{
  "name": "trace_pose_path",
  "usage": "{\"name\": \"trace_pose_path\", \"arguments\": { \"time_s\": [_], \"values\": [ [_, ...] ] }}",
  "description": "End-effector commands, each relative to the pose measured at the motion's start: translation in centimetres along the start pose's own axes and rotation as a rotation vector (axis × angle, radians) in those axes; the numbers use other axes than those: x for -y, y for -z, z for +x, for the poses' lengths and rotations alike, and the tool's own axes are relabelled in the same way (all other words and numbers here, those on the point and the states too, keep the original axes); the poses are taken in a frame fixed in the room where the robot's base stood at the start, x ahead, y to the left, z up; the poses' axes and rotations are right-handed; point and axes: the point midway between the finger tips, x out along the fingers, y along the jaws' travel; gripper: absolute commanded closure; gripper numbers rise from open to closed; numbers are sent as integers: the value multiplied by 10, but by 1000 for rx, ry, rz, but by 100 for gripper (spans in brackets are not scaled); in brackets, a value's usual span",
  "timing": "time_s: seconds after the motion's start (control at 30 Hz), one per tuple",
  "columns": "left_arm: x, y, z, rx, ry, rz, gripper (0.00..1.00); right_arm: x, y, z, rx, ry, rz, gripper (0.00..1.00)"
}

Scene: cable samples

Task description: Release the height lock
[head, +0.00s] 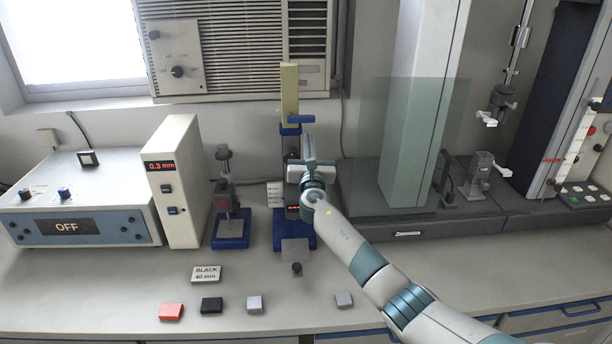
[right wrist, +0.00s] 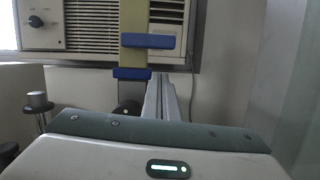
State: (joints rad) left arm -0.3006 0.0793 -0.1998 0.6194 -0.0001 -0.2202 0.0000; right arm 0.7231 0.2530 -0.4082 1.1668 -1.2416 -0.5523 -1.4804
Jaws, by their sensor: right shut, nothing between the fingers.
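A test stand with a blue base (head: 281,238) stands on the bench in the middle of the head view. Its beige upright (head: 289,88) rises at the back, with a blue bar (head: 300,119) across it. In the right wrist view two blue bars show, an upper one (right wrist: 147,41) and a lower one (right wrist: 132,73), with a dark round knob (right wrist: 129,108) below. My right gripper (head: 308,166) is shut and empty in front of the stand's middle and hides part of it. I cannot tell whether it touches the stand. I cannot pick out the height lock for sure. My left gripper is out of view.
A smaller blue-based stand (head: 231,230) and a white box reading 0.3 mm (head: 177,190) are close on the left. A glass screen (head: 408,150) is on the right.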

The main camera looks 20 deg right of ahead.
Motion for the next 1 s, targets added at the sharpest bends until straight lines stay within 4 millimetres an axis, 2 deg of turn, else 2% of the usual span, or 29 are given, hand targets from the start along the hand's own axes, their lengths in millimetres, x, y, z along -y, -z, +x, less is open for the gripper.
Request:
{"name": "trace_pose_path", "arguments": {
  "time_s": [0.03,0.07,0.1,0.33,0.6,0.8,1.0],
  "values": [
    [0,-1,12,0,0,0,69,6,12,-2,0,1,-1,100],
    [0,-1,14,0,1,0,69,8,14,-3,0,1,0,100],
    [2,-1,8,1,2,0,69,5,8,-10,0,-1,1,100],
    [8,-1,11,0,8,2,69,7,8,-46,1,0,1,100],
    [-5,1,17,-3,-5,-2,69,7,8,-84,0,0,1,100],
    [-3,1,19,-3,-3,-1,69,7,7,-98,0,0,1,100],
    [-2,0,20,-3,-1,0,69,7,6,-101,0,1,0,100]
  ]
}}
